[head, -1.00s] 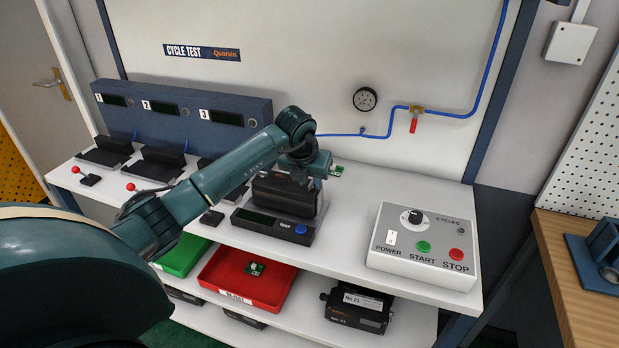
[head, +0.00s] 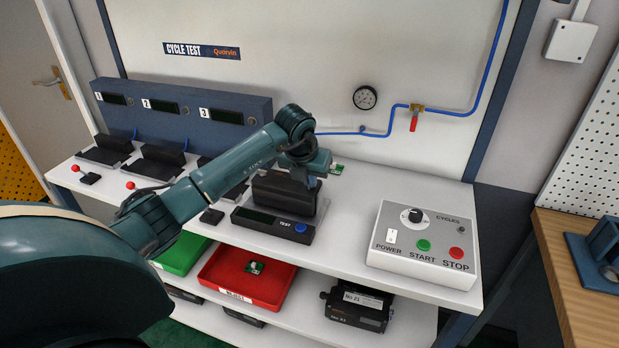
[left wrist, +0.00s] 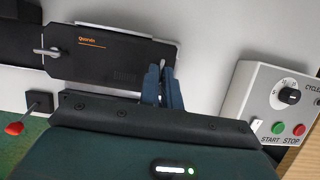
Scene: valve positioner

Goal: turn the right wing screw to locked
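The black valve positioner (head: 284,197) sits in the test fixture (head: 272,224) on the bench. In the left wrist view its dark cover (left wrist: 110,55) faces me. The left wing screw (left wrist: 47,52) lies with its wing crosswise in that picture. The right wing screw (left wrist: 163,63) shows only as a small pale tip between my fingers; the rest is hidden. My left gripper (left wrist: 161,72) is at the positioner's right end, its fingers close together around that screw. In the head view the left gripper (head: 317,180) hides this spot. My right gripper is not in view.
A control box (head: 423,245) with a dial, switch and buttons stands to the right. Red (head: 225,288) and green (head: 180,262) trays are on the lower shelf. The bench between fixture and control box is clear.

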